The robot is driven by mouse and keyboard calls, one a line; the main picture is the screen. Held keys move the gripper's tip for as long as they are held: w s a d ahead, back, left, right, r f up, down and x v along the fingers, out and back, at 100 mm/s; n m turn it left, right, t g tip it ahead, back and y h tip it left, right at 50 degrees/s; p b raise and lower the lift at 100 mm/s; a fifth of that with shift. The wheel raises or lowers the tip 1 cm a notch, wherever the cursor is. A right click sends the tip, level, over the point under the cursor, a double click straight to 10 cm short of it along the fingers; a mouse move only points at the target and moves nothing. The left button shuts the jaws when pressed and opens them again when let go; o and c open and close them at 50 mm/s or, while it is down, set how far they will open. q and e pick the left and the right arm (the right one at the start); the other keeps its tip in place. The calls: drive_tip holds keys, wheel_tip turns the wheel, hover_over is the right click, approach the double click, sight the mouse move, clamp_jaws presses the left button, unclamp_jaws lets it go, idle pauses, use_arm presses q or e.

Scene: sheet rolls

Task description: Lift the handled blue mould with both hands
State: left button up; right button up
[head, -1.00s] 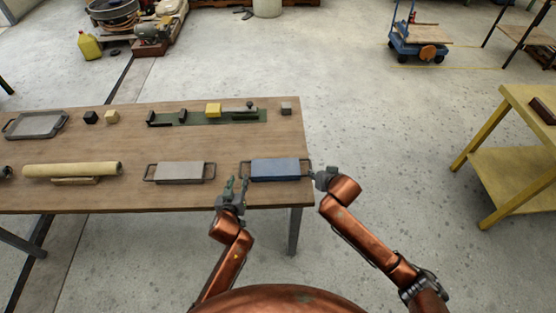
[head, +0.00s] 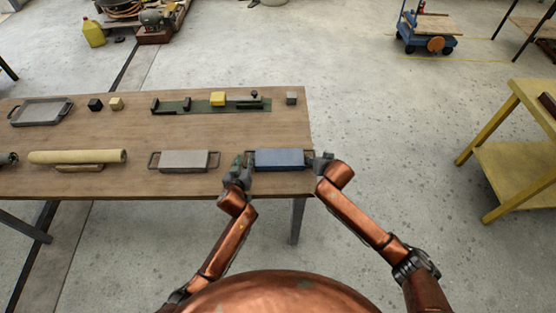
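The blue mould (head: 280,158) is a flat block with a dark handle at each end, lying near the front right edge of the wooden table. My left gripper (head: 243,161) is at its left handle, and its fingers look slightly apart. They cover much of that handle. My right gripper (head: 318,160) is at the right handle, pointing left. Its fingertips are too small and overlapped to tell whether they are shut. The mould looks level and on the table.
A grey handled mould (head: 185,160) lies just left of my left gripper. A rolled sheet (head: 78,157), a grey tray (head: 40,111) and a green fixture (head: 195,107) with a yellow block (head: 218,98) are on the table (head: 140,135).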

use_arm(q)
drive_tip(key=shift+w+f, duration=0.2)
drive_tip(key=shift+w, duration=0.25)
use_arm(e)
drive_tip(key=shift+w+a+f, duration=0.1)
drive_tip(key=shift+w+f, duration=0.25)
use_arm(q)
drive_tip(key=shift+c, duration=0.5)
use_arm(e)
drive_tip(key=shift+c, duration=0.6)
use_arm(q)
clamp_jaws()
use_arm(e)
clamp_jaws()
use_arm(q)
drive_tip(key=shift+f, duration=0.1)
